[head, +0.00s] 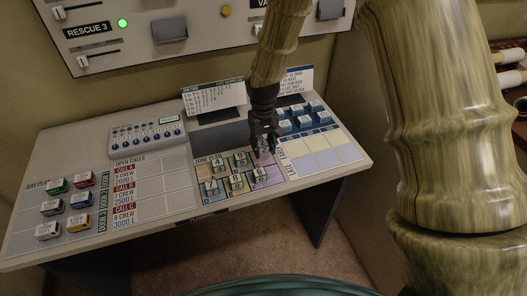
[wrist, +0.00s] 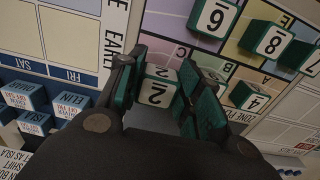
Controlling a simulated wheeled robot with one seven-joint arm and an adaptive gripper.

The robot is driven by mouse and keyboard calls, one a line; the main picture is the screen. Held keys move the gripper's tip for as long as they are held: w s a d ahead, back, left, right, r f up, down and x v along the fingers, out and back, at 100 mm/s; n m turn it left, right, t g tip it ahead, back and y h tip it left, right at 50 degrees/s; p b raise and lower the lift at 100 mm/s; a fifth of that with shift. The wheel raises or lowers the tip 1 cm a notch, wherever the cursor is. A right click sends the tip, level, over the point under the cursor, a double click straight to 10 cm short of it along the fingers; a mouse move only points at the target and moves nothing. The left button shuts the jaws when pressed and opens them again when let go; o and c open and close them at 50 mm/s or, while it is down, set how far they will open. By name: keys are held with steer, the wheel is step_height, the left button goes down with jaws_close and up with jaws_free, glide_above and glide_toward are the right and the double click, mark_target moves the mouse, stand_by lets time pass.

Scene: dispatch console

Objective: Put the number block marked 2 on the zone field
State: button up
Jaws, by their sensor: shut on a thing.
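In the wrist view, the number block marked 2 (wrist: 157,88), white-topped with green sides, sits between the fingers of my gripper (wrist: 160,91). The gripper is shut on it. In the head view, my gripper (head: 264,142) is over the back right part of the zone plan board (head: 198,204), mostly hiding the block. Coloured fields on the board include a pink field C (wrist: 168,48) beside the block and a green field B (wrist: 215,65) in the wrist view. I cannot tell whether the block touches the board.
Number blocks 4 (head: 218,163), 7 (head: 211,187), 8 (head: 236,181) and 6 (head: 260,175) stand on the zone plan close by. Blue name blocks (head: 300,115) are grouped to the right. An upright card (head: 213,97) stands behind the board. Coloured blocks (head: 65,205) sit far left.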

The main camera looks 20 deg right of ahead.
mark_target(263, 153)
steer(key=shift+f+p, duration=0.7)
steer(key=shift+f, duration=1.05)
steer(key=shift+f, duration=0.15)
steer(key=o, duration=0.9)
steer(key=shift+r+b, duration=1.7)
steer(key=shift+r, duration=4.5)
